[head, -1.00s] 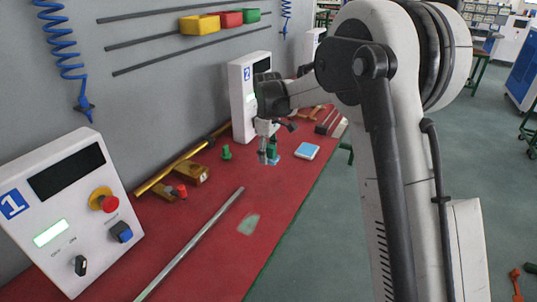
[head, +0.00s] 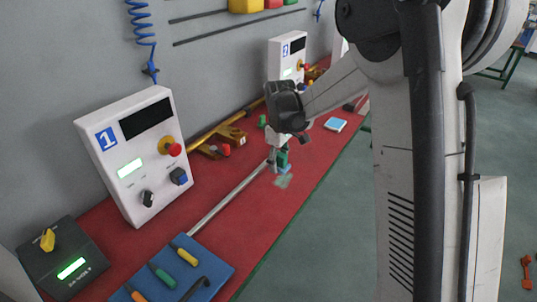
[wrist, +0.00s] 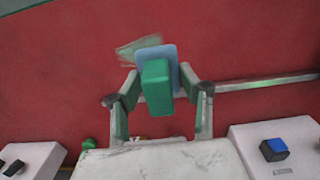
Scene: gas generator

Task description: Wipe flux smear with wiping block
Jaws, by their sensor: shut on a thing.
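The wiping block, with a green handle (wrist: 156,85) and a blue base (wrist: 172,58), is in my gripper (wrist: 158,78). My gripper is shut on the handle, one finger on each side. It also shows in the head view (head: 281,152), low over the red bench. The flux smear (head: 283,182) is a pale greenish patch on the bench top, just in front of the block. In the wrist view the smear (wrist: 138,48) shows to the left of the base, which overlaps its right edge. I cannot tell whether the base touches the bench.
A long metal bar (head: 228,197) lies close beside the block. A white panel marked 1 (head: 128,155) stands at the left. A blue tool tray (head: 215,266) lies in front. Brass fittings (head: 228,140) and a light-blue square (head: 335,124) lie farther back.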

